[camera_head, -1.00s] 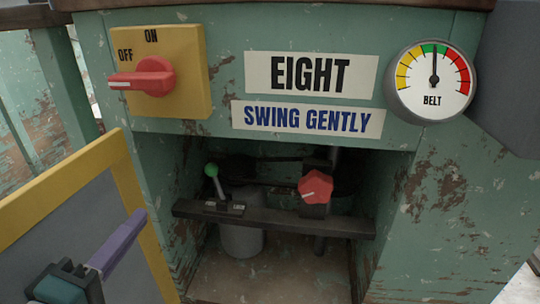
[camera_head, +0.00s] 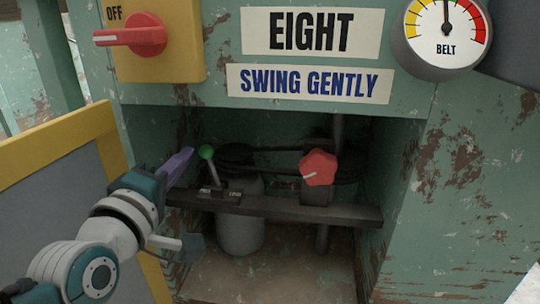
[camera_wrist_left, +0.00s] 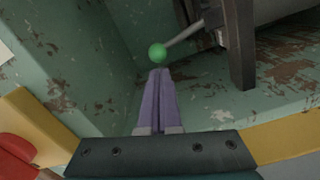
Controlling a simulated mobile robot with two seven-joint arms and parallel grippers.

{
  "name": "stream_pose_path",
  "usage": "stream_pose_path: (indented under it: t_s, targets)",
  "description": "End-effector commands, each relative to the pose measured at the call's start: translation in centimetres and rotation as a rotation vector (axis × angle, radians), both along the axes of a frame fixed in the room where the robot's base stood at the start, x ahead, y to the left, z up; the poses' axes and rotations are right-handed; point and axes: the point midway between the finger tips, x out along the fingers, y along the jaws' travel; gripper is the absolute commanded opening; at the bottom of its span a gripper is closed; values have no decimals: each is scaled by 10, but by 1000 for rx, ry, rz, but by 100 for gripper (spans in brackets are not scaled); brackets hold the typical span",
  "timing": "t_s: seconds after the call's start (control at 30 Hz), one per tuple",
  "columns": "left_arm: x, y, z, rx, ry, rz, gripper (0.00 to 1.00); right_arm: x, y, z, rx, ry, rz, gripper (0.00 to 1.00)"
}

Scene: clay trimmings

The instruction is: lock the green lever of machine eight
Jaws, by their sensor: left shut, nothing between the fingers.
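The green lever (camera_head: 207,153) has a round green knob on a thin grey stalk. It stands on a dark bar (camera_head: 290,208) inside the recess of machine eight (camera_head: 450,170), leaning slightly left. My left gripper (camera_head: 178,165) has purple fingers, shut and empty, just left of the knob at the recess opening. In the left wrist view the knob (camera_wrist_left: 157,53) shows just beyond the closed fingertips (camera_wrist_left: 159,72); whether they touch cannot be told. My right gripper is in neither current view.
A red star knob (camera_head: 319,168) sits on the bar to the right of the lever. A yellow-framed grey panel (camera_head: 60,150) stands open at the left. A red switch (camera_head: 135,36) and a belt gauge (camera_head: 446,35) are above.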

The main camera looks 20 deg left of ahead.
Motion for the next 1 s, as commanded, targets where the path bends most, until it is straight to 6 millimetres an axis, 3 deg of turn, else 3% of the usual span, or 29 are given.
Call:
stream_pose_path:
  t_s: [0.47, 1.0]
  targets:
    - [5, -4, 0, 1, 0, 0, 0, 0, 0, -3, -1, 1, 1, 96]
    - [7, -11, 3, 87, 19, 0, 0, 0, -1, 7, -6, 1, 3, 96]
